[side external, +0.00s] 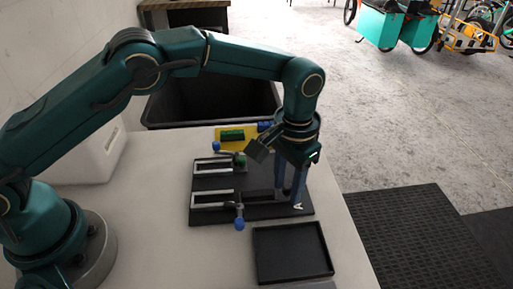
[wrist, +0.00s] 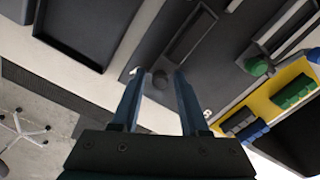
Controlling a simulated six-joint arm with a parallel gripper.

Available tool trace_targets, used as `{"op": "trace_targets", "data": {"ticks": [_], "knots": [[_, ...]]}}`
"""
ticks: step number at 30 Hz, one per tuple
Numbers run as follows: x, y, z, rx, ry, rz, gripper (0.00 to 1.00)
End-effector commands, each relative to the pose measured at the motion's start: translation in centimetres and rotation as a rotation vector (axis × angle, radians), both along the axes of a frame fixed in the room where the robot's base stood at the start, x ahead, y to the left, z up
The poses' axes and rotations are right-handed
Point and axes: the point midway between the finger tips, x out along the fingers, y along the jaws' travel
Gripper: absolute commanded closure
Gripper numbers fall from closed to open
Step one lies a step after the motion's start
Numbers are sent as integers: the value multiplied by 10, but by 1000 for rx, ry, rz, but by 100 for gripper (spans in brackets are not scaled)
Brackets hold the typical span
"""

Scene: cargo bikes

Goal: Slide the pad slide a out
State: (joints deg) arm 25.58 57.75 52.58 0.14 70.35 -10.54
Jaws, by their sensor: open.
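A dark board (side external: 223,217) lies on the pale table. A white letter A (side external: 298,206) marks its near right part, and the letter also shows in the wrist view (wrist: 133,72). In the wrist view a dark slide bar (wrist: 193,33) lies in a channel and ends in a round dark knob (wrist: 160,79) beside the A. My gripper (side external: 289,200) points down over this end of the board. Its open fingers (wrist: 160,73) stand on either side of the knob in the wrist view. Contact with the knob cannot be told. The knob is hidden by my fingers in the side view.
Two pale frames (side external: 212,206) lie on the board's left, near a blue-ended lever (side external: 239,224) and a green knob (side external: 241,160). A black tray (side external: 257,262) sits in front. A yellow tray (side external: 222,133) with green and blue blocks and a black bin (side external: 170,112) are behind.

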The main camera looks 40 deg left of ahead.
Motion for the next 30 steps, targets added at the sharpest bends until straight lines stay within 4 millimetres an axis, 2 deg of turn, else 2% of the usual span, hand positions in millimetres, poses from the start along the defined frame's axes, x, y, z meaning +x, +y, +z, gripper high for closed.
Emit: {"op": "trace_targets", "data": {"ticks": [9, 17, 25, 30], "knots": [[2, -1, 33, -6, -9, 1, 55], [2, -1, 43, -7, -11, 1, 55], [3, -1, 65, -8, -12, 1, 55], [2, -1, 70, -7, -10, 1, 55]]}}
